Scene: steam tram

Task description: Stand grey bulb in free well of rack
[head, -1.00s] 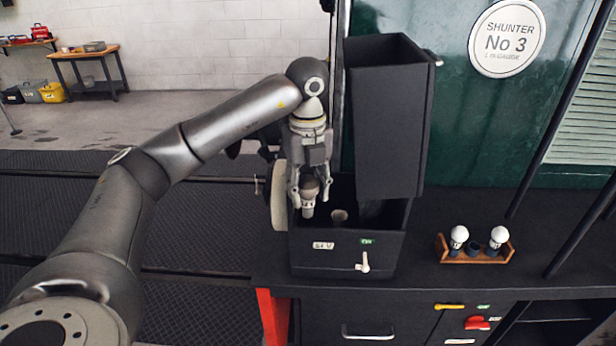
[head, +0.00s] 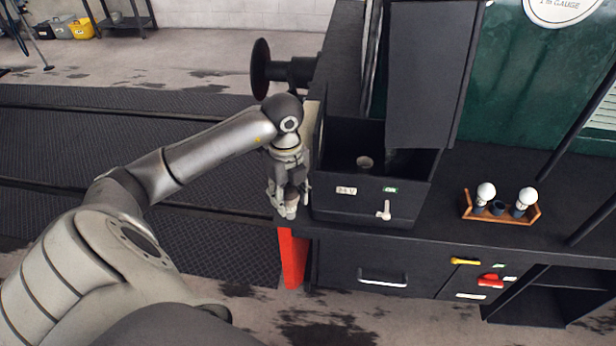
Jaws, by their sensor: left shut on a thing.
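My left gripper (head: 289,208) is shut on the grey bulb (head: 292,199), just off the left front corner of the open black box. The fingers cover most of the bulb, which shows only as a small grey piece between them. The wooden rack (head: 501,219) stands on the black bench top to the right, well apart from the gripper. A white bulb (head: 486,191) stands in its left well and another white bulb (head: 526,197) in its right well. The middle well (head: 497,207) is empty. My right gripper is not in view.
The black box (head: 347,204) has its lid (head: 430,75) raised, a round socket (head: 364,162) inside and a white lever (head: 384,209) on its front. Bench top between box and rack is clear. A dark pole rises right of the rack.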

